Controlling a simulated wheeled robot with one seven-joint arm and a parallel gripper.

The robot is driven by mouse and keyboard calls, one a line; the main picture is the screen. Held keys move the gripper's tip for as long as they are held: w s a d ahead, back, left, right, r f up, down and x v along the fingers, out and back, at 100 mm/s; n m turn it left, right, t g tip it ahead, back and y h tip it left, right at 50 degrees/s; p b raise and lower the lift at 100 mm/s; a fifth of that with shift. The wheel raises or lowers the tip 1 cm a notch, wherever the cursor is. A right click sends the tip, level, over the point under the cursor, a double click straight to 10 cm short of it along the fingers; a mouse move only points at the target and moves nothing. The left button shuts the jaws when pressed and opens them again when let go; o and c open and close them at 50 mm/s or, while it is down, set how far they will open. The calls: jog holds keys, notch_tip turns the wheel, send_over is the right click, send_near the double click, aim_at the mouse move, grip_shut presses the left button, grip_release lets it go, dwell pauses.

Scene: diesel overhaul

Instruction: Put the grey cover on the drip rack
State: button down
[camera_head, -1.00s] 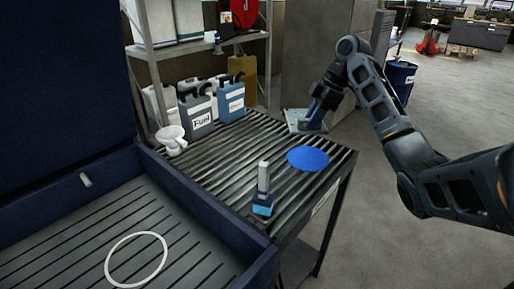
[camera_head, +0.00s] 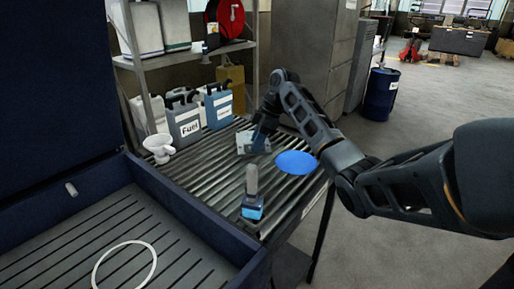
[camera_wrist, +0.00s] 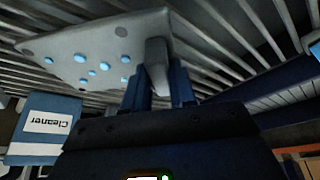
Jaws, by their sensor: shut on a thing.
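The grey cover (camera_head: 247,145) is a flat, pale grey plate. In the wrist view the cover (camera_wrist: 95,45) shows light blue dots on its face and a grey grip part. My gripper (camera_head: 262,143) is shut on that part; its fingers also show in the wrist view (camera_wrist: 158,82). The drip rack (camera_head: 205,178) appears to be the slatted metal table. The cover is over its far end; I cannot tell whether it touches the slats.
A blue disc (camera_head: 296,162) and a blue-based tool (camera_head: 252,195) stand on the rack's right side. Fuel (camera_head: 185,122) and Cleaner (camera_head: 218,107) cans and a white funnel (camera_head: 159,148) line its left edge. A blue tray (camera_head: 60,235) holds a white ring (camera_head: 125,268). The rack's middle is clear.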

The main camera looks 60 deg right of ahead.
jog(key=shift+f, duration=1.25)
jog(key=c, duration=0.9)
grip_release()
jog(key=v, duration=1.2)
jog(key=shift+s+b, duration=0.1)
jog(key=shift+b, duration=0.25)
